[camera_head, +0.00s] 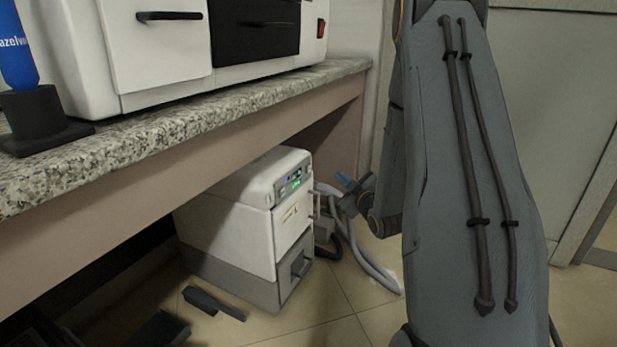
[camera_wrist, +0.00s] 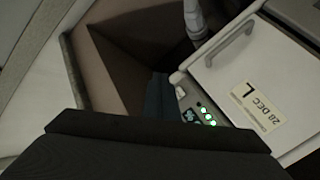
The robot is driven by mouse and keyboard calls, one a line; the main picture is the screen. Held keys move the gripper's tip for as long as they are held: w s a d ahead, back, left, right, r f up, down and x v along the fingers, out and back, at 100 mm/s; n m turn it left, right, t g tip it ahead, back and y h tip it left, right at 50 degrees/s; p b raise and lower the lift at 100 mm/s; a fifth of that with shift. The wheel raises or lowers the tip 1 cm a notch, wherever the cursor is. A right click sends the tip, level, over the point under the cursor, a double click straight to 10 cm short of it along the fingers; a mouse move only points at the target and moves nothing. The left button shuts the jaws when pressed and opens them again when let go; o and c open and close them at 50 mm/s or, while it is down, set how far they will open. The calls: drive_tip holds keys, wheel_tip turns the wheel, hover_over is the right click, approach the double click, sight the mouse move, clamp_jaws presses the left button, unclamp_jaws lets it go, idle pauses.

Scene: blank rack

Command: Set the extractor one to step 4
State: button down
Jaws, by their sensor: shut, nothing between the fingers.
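The extractor (camera_head: 235,220) is a white and grey box on the floor under the counter. Its small control panel (camera_head: 291,182) shows a green-lit display at the upper front. In the wrist view the extractor front (camera_wrist: 288,85) fills the right side, with its panel (camera_wrist: 198,112) showing several bright green lights and small buttons. My gripper (camera_head: 347,183) is to the right of the extractor in the head view, apart from the panel. In the wrist view my gripper's dark blue fingers (camera_wrist: 158,98) are closed and empty, just left of the panel. The panel's step reading is too small to read.
The granite counter (camera_head: 180,125) overhangs the extractor. Pale hoses (camera_head: 368,262) run down to the floor beside it. A dark flat object (camera_head: 213,303) lies on the tiles in front. A handle (camera_wrist: 229,44) and a "28 DEC" label (camera_wrist: 257,107) are on the extractor's front.

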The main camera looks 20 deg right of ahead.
sight(309, 169)
drive_tip(key=shift+s+d+n+t+h+b, duration=0.4)
drive_tip(key=shift+s+d+n+t+b, duration=0.1)
drive_tip(key=shift+s+n+t+b, duration=0.3)
drive_tip(key=shift+s, duration=0.15)
drive_tip(key=w+a+b, duration=0.2)
drive_tip(key=w+a, duration=0.3)
drive_tip(key=w, duration=0.2)
drive_tip(key=shift+a, duration=0.2)
drive_tip(key=shift+w+a, duration=0.1)
drive_tip(key=shift+w, duration=0.05)
idle(1.8)
drive_tip(key=shift+w+a, duration=0.2)
drive_tip(key=shift+w, duration=0.05)
